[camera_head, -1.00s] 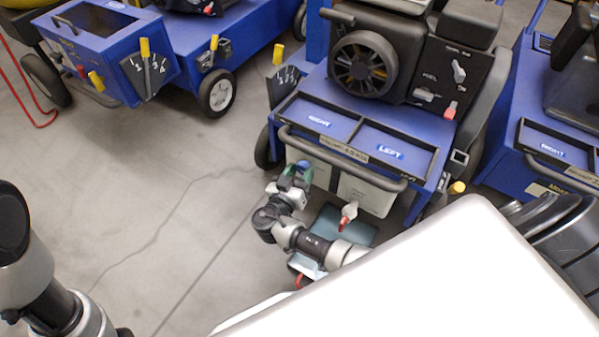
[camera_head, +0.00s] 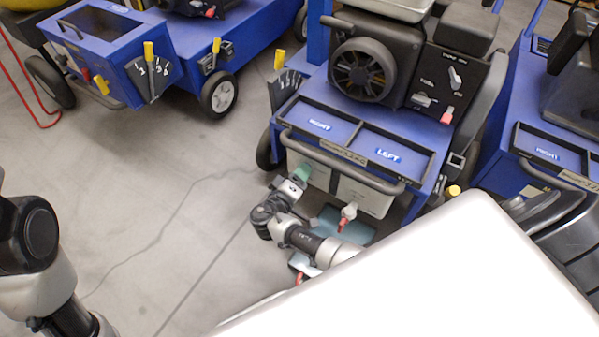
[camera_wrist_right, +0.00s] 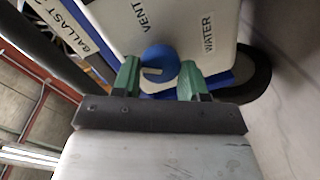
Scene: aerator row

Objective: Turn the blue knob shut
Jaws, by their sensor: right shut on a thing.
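The blue knob (camera_wrist_right: 160,64) sits on a white tank (camera_wrist_right: 193,18) between the words VENT and WATER in the right wrist view. A pale mark on the knob lies nearly level in that picture. My right gripper (camera_wrist_right: 159,78) has its green fingers on either side of the knob and is shut on it. In the head view my right gripper (camera_head: 301,177) is at the front of the left white tank under the blue cart (camera_head: 330,120), and it hides the knob there. Only links of my left arm show at the left edge; its gripper is out of view.
A red-handled tap (camera_head: 348,213) hangs from the right white tank (camera_head: 366,196), close to my right arm. A teal tray (camera_head: 345,228) lies on the floor below. A black rail (camera_head: 340,160) crosses above the tanks. Open floor (camera_head: 170,190) lies to the left.

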